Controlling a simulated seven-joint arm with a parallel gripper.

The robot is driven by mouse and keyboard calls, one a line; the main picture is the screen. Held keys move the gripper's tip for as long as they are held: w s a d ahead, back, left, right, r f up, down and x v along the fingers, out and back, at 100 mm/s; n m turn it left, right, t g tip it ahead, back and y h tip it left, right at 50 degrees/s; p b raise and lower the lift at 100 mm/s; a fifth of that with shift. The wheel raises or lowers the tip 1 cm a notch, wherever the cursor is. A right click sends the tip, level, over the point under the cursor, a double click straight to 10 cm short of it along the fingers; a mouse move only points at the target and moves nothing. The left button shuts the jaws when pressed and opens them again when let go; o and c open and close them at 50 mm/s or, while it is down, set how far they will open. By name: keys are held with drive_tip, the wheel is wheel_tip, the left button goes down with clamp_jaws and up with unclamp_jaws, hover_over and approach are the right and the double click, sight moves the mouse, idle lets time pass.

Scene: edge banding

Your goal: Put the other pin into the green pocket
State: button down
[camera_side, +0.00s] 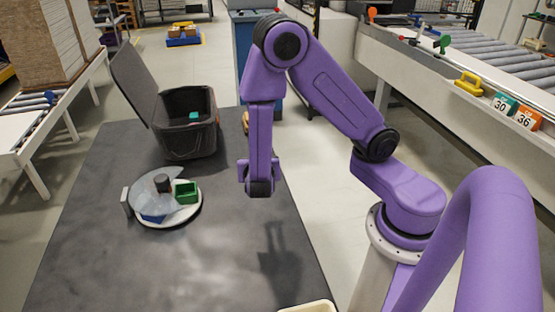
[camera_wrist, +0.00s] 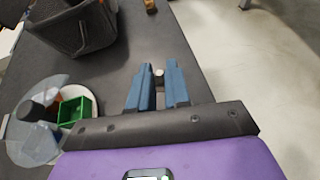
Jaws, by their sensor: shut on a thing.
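My gripper (camera_side: 259,188) hangs above the dark table, to the right of the round white dish (camera_side: 188,217). In the wrist view its blue fingers (camera_wrist: 158,88) are shut on a small grey pin (camera_wrist: 159,74), whose rounded end shows between the tips. The green pocket (camera_side: 187,190) is an open square box on the dish's right side, clear of the cover; it also shows in the wrist view (camera_wrist: 74,109). A clear cover (camera_side: 147,186) with a dark knob (camera_side: 162,183) lies over other parts of the dish, including a blue pocket (camera_side: 153,218). The green pocket's floor is hard to see.
A black bin (camera_side: 188,135) with its lid raised stands behind the dish, a teal item (camera_side: 194,116) inside. A small grey upright block (camera_side: 125,202) stands at the dish's left edge. A cream tray (camera_side: 308,307) shows at the front edge. The table between dish and gripper is clear.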

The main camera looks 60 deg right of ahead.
drive_tip(key=w+a+r, duration=0.4)
drive_tip(key=w+a, duration=0.1)
drive_tip(key=w, duration=0.4)
drive_tip(key=w+a+r, duration=0.4)
drive_tip(key=w, duration=0.5)
drive_tip(key=shift+w+a+f, duration=0.1)
drive_tip(key=shift+f, duration=1.3)
drive_tip(key=shift+a+f, duration=0.1)
drive_tip(key=shift+f, duration=1.3)
drive_tip(key=c, duration=1)
unclamp_jaws()
drive_tip(key=v, duration=1.7)
drive_tip(key=shift+a, duration=0.25)
drive_tip(key=shift+f, duration=0.15)
